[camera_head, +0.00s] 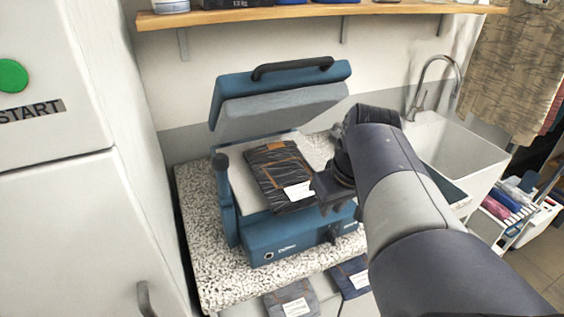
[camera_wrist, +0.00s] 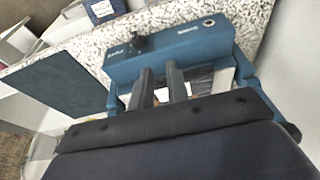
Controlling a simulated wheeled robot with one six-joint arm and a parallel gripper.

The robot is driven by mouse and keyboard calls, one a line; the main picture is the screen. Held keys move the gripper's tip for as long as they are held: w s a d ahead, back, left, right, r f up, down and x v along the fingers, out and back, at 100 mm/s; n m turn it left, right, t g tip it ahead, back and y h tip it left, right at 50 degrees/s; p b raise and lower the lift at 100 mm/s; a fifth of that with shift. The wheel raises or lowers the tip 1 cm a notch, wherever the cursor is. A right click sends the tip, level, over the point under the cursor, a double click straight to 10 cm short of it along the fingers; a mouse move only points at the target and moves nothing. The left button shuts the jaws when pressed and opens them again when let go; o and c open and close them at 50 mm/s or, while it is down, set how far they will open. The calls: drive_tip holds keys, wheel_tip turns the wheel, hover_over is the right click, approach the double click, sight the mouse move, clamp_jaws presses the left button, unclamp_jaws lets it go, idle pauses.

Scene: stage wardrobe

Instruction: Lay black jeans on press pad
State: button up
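The folded black jeans (camera_head: 272,170), with orange stitching and a white tag, are at the press pad (camera_head: 240,185) of the blue press. They cover its middle and reach over its front edge. I cannot tell whether they rest on the pad or hang just above it. My gripper (camera_head: 338,208) is at the right edge of the jeans, low over the press front. In the wrist view my two fingers (camera_wrist: 161,82) stand a small gap apart, with part of the jeans (camera_wrist: 200,80) beside them. Whether they pinch the jeans is hidden.
The press lid (camera_head: 285,95) is raised behind the pad. More folded jeans with tags (camera_head: 292,299) lie below the speckled counter (camera_head: 205,250). A sink (camera_head: 455,150) is at the right, a wooden shelf (camera_head: 310,12) above, and a white START cabinet (camera_head: 60,200) at left.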

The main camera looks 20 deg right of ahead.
sight(310, 201)
drive_tip(key=shift+w+d+r, duration=0.25)
drive_tip(key=shift+w+d, duration=0.05)
drive_tip(key=shift+d, duration=0.05)
drive_tip(key=shift+c, duration=0.6)
drive_tip(key=shift+w+f, duration=0.1)
drive_tip(key=shift+f, duration=0.05)
drive_tip(key=shift+c, duration=0.8)
drive_tip(key=x, duration=0.9)
drive_tip(key=shift+f, duration=0.35)
clamp_jaws()
drive_tip(key=shift+w+a+r+p, duration=0.1)
drive_tip(key=shift+w+p, duration=0.5)
drive_tip(key=shift+w, duration=1.45)
drive_tip(key=shift+w, duration=1.5)
drive_tip(key=shift+s, duration=0.1)
